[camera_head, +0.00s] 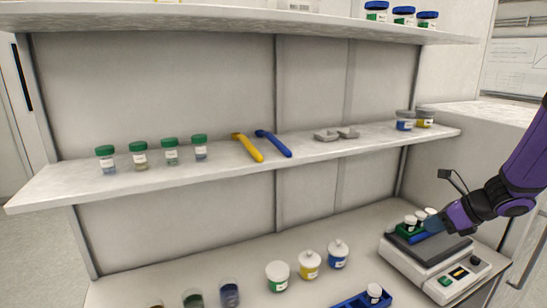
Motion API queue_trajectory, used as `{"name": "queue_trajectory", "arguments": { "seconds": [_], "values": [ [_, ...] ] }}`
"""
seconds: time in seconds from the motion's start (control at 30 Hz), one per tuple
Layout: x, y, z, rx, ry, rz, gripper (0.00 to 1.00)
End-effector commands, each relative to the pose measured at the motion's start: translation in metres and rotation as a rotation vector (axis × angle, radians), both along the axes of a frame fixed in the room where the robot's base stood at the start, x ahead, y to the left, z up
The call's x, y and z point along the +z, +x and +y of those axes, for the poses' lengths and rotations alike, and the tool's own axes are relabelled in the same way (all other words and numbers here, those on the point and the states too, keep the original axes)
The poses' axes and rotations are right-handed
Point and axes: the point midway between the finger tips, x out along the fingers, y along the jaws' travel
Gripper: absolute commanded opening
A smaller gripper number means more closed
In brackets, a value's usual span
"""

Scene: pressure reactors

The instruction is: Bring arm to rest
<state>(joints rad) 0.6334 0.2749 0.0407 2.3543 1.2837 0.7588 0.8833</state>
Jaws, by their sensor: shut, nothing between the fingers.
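My purple and black arm comes in from the right edge. My gripper (436,223) is at its end, low over the hotplate device (440,262) at the lower right. The jaws look shut and I see nothing held between them. Small white-capped vials (410,221) stand in a green holder on the device, just behind and left of the gripper. A blue part shows at the fingertips; I cannot tell whether the fingers touch the holder or the plate.
A shelf (60,187) crosses the middle with green-capped jars (170,150), yellow (248,147) and blue (274,143) tools, and grey pieces (336,134). Below stand white-lidded jars (309,265) and a blue rack (350,302). A thin black stand (452,179) rises behind the device.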

Motion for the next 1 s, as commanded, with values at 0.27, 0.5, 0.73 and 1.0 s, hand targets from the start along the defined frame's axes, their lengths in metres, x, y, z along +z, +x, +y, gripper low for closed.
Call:
{"name": "queue_trajectory", "arguments": {
  "seconds": [0.27, 0.5, 0.73, 1.0],
  "values": [
    [0.073, -0.035, 0.076, 0.554, -0.324, -0.184, 0.0],
    [0.117, -0.081, 0.122, 1.01, -0.605, -0.329, 0.0],
    [0.15, -0.133, 0.148, 1.424, -0.881, -0.452, 0.0],
    [0.18, -0.192, 0.157, 1.874, -1.22, -0.554, 0.0]
  ]
}}
